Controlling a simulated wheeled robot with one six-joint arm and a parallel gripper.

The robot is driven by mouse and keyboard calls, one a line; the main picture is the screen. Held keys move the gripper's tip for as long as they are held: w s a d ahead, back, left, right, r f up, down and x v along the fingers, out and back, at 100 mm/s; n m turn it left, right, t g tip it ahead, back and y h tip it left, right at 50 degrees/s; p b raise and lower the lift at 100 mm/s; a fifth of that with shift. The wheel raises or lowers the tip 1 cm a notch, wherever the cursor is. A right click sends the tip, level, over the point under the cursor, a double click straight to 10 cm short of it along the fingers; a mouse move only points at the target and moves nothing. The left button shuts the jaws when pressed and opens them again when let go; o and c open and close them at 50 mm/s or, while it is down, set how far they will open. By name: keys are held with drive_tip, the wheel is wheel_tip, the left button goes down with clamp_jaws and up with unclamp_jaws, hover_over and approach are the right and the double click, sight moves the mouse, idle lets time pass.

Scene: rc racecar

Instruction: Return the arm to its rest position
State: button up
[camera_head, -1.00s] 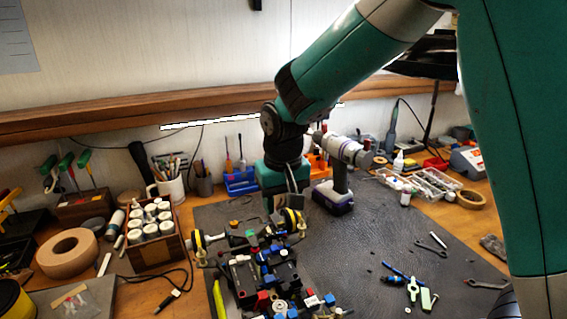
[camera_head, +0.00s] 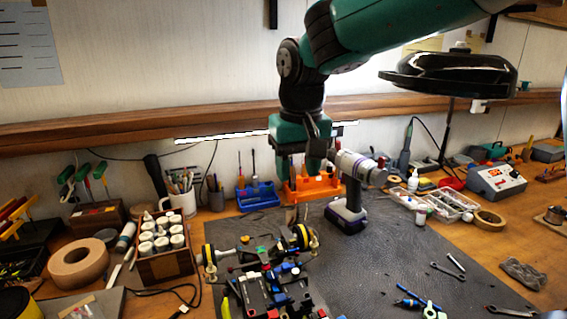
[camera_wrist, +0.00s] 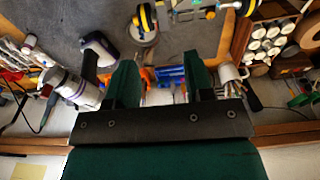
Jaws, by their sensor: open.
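My green arm comes in from the upper right of the head view. My gripper (camera_head: 310,168) points down at the back of the bench, in front of the orange holder (camera_head: 306,188) in the picture. In the wrist view its two green fingers (camera_wrist: 161,72) stand apart, with nothing held between them. The RC racecar chassis (camera_head: 268,285) sits on the dark mat (camera_head: 375,265) below and in front of the gripper, clear of it.
A purple-and-white drill (camera_head: 347,195) stands upright right of the gripper. A wooden box of white bottles (camera_head: 160,250) and a tape roll (camera_head: 78,264) are on the left. A black lamp head (camera_head: 450,77) hangs close to the arm at right. The wooden shelf edge (camera_head: 100,127) runs behind.

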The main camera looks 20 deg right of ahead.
drive_tip(key=s+a+f+n+y, duration=0.1)
drive_tip(key=s+n, duration=0.1)
drive_tip(key=s, duration=0.5)
drive_tip(key=s+a+f+n+y, duration=0.1)
drive_tip(key=s+a+f+n, duration=0.1)
drive_tip(key=s, duration=0.6)
drive_tip(key=s+a+f+n+g+y, duration=0.1)
drive_tip(key=s+n+y, duration=0.1)
drive_tip(key=s, duration=0.5)
drive_tip(key=shift+s+a+f+n, duration=0.15)
drive_tip(key=shift+s+a+n, duration=0.1)
drive_tip(key=shift+n, duration=0.35)
drive_tip(key=shift+w, duration=0.1)
drive_tip(key=shift+c, duration=0.5)
drive_tip(key=shift+d, duration=0.1)
